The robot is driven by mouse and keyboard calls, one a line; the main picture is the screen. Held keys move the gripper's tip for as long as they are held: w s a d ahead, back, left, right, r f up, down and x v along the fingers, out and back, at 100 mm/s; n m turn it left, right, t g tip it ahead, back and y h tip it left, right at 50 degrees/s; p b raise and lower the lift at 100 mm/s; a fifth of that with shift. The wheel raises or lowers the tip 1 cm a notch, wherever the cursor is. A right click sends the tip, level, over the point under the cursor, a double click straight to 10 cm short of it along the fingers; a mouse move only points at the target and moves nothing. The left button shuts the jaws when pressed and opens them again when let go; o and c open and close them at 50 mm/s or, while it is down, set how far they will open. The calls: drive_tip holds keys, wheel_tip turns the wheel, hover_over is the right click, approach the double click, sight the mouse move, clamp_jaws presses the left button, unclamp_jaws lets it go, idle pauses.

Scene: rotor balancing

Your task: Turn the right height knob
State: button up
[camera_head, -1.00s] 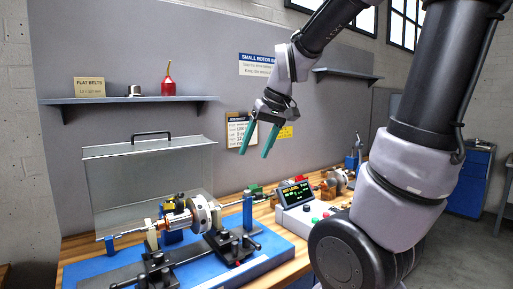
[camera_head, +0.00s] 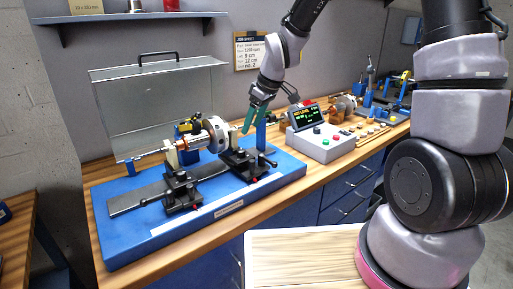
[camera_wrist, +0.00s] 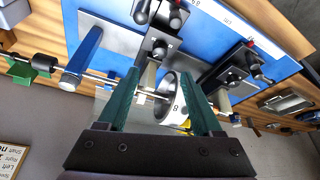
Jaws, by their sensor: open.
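My gripper (camera_head: 247,126) is open and empty, with teal fingers pointing down near the blue post, above the right end of the balancing stand. The right support (camera_head: 240,166) has black knobs and a red-tipped part on the blue base. In the wrist view, black knobs (camera_wrist: 160,47) of that support show beyond the open fingers (camera_wrist: 160,76). I cannot tell which knob sets height. The rotor (camera_head: 216,132), with a pale disc, lies across the right support and the left support (camera_head: 180,190). The fingers look apart from the knobs.
The blue base (camera_head: 120,240) stands on a wooden bench. A blue post (camera_head: 261,130) rises beside my gripper. A control box (camera_head: 322,145) with a lit screen stands to the right. A clear guard (camera_head: 150,100) stands behind the rotor.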

sight(242, 150)
drive_tip(key=x, duration=1)
drive_tip(key=shift+f, duration=0.35)
clamp_jaws()
